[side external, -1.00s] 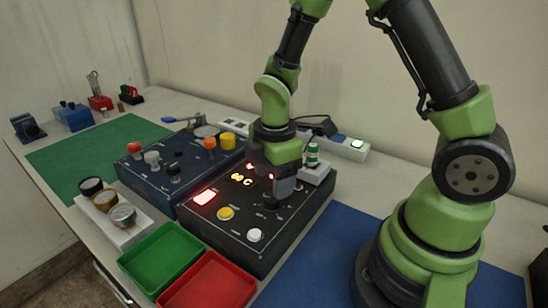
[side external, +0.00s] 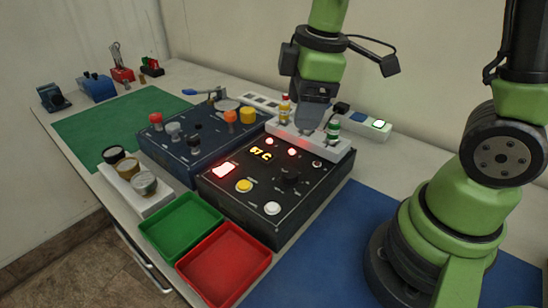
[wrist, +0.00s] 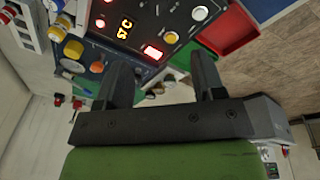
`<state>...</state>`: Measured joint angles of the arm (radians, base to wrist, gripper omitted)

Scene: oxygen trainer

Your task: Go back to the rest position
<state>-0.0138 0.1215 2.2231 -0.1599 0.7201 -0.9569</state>
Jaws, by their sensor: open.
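My gripper (side external: 312,118) is raised above the back of the dark control box (side external: 275,222), near the white rack with small coloured-top bottles. In the wrist view its two fingers (wrist: 163,78) are spread with nothing between them. The box's black knob (side external: 290,178) is uncovered and apart from the gripper. The box's display (side external: 262,154) glows yellow and seems to read "57 C". A lit red-white button (side external: 223,170), a yellow button (side external: 244,186) and a white button (side external: 272,208) are on its top.
A blue box (side external: 180,150) with knobs stands left of the dark one. Green (side external: 180,226) and red (side external: 225,265) trays lie in front. The white rack (side external: 340,150) and a power strip (side external: 372,122) are at the back. The blue mat (side external: 325,250) is clear.

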